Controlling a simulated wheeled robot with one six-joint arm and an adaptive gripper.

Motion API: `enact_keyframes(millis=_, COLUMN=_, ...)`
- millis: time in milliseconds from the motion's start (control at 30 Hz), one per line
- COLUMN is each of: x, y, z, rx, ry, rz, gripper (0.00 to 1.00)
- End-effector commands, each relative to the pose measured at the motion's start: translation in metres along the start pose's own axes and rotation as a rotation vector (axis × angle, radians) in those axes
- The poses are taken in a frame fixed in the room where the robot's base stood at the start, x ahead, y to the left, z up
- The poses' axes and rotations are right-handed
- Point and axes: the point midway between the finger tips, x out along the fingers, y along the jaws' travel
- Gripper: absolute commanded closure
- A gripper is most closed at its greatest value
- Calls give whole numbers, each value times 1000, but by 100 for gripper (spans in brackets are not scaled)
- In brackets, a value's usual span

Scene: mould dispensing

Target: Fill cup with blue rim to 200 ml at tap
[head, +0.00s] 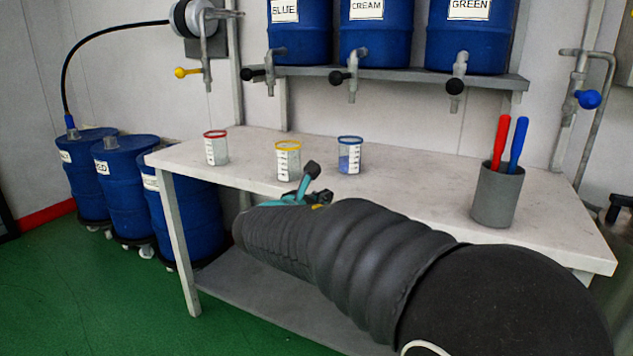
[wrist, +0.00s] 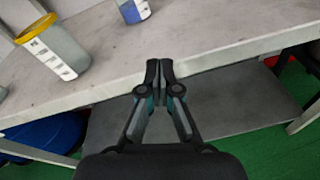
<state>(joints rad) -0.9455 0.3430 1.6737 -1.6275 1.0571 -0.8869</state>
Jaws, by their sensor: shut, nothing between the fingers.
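The cup with the blue rim (head: 349,155) stands upright on the white table, with blue contents showing through its clear wall. Its lower part shows at the top edge of the wrist view (wrist: 133,10). My gripper (wrist: 160,64) is shut and empty, its fingertips at the table's front edge, apart from the cup. In the head view my gripper (head: 312,172) is partly hidden by my arm. Taps with black handles (head: 351,78) hang above the table under blue drums labelled BLUE, CREAM and GREEN. A tap with a blue handle (head: 588,99) is on the right wall.
A yellow-rimmed cup (head: 288,160) stands left of the blue-rimmed one, and a red-rimmed cup (head: 216,148) farther left. A grey holder (head: 496,195) with red and blue handled tools stands on the right. The table (head: 420,185) is bare between the blue-rimmed cup and holder.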

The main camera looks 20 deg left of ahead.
Motion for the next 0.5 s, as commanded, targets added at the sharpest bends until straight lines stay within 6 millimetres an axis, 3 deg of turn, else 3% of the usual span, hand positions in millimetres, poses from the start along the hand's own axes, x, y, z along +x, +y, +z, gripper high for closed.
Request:
enact_keyframes(millis=267, x=-4, y=-56, z=-29, rx=269, ry=148, rz=-147, gripper=100)
enact_keyframes(millis=367, x=-7, y=-84, z=-37, rx=387, ry=199, rz=-225, gripper=100)
enact_keyframes(millis=500, x=-18, y=-136, z=-48, rx=601, ry=272, rz=-378, gripper=100)
